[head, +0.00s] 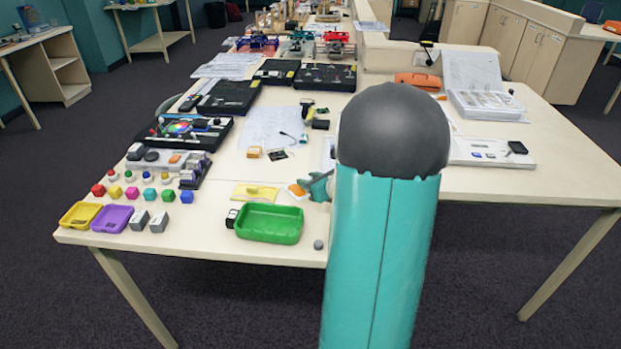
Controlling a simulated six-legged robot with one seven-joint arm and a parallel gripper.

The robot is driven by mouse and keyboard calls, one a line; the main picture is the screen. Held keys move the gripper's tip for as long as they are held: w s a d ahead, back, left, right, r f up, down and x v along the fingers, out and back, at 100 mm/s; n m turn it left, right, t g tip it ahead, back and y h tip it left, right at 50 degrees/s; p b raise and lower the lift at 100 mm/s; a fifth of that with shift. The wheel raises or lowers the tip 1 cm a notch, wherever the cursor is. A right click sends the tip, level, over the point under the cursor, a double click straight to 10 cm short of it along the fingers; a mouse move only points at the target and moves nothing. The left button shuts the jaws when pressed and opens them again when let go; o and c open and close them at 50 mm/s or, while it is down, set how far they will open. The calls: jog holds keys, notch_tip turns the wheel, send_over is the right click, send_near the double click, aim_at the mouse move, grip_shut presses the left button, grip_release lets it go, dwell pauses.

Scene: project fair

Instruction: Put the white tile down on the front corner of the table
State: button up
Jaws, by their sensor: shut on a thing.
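My gripper (319,186) shows partly just left of my teal arm, above the front part of the long pale table (200,222). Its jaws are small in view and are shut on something. I cannot make out the white tile clearly; what the jaws hold is mostly hidden by the jaws and my arm. The table's front left corner (64,236) is in view, with a yellow tray (81,215) close to it. My arm hides part of the table's front edge to the right.
A green tray (269,223) stands near the front edge, with a small grey round piece (318,244) to its right. A yellow flat piece (256,193) and an orange piece (297,190) lie behind it. A purple tray (114,218) and grey blocks (158,222) stand at front left.

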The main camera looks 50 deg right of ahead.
jog(key=shift+f, duration=0.1)
jog(key=o, duration=1)
